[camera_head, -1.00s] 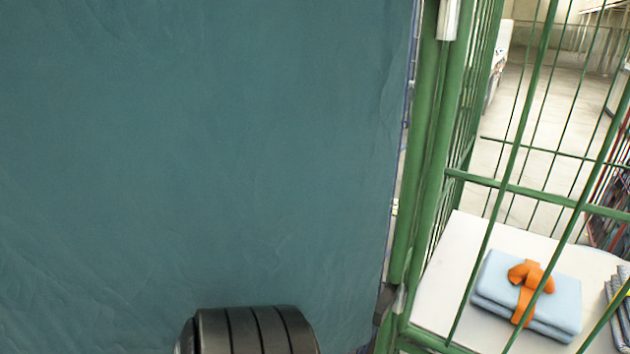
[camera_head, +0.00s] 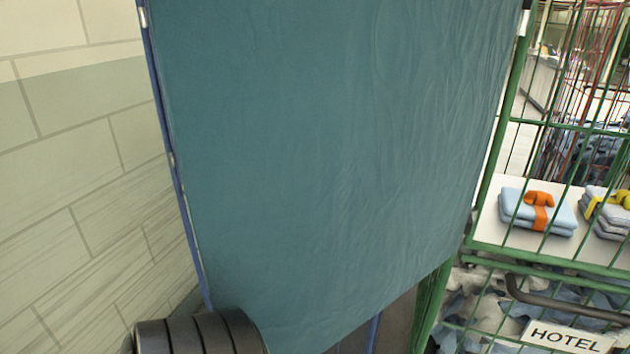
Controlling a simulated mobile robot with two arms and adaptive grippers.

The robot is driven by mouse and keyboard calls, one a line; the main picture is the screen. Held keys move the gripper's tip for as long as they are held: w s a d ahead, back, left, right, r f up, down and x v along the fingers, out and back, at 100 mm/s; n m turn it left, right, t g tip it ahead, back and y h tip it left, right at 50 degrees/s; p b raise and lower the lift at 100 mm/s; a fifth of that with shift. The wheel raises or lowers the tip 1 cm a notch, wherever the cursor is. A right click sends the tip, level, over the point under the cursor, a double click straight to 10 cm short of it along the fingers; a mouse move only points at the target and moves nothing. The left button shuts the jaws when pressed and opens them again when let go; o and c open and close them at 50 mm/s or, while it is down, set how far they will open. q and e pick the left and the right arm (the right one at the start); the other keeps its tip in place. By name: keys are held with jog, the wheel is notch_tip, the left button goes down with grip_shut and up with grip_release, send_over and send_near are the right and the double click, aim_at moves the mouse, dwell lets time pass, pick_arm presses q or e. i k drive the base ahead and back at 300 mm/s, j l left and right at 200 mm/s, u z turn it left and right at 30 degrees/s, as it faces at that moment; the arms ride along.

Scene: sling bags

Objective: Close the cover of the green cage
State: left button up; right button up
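The teal fabric cover (camera_head: 330,150) fills the middle of the head view as a broad panel. Its left edge runs along a thin blue pole, and its right edge meets the green cage (camera_head: 490,190). The cover stands out to the left of the cage, so the cage's barred front at the right is uncovered. A black ribbed part of my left arm (camera_head: 200,335) shows at the bottom left, in front of the cover's lower left corner. My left gripper's fingers are not visible. My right gripper is not in view.
Folded light blue towels with an orange tie (camera_head: 538,212) and grey towels with a yellow tie (camera_head: 607,210) lie on the cage's white shelf. Below are a dark handle (camera_head: 560,308), a HOTEL sign (camera_head: 566,338) and crumpled cloths. A tiled wall (camera_head: 80,170) stands at the left.

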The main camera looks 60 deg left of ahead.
aim_at(331, 155)
jog(key=k+j, duration=0.3)
jog(key=j, duration=0.15)
jog(key=k+j+z, duration=0.1)
jog(key=k+j, duration=0.25)
jog(key=j, duration=0.55)
jog(key=i+j, duration=0.1)
jog(key=j, duration=0.45)
jog(key=z, duration=0.05)
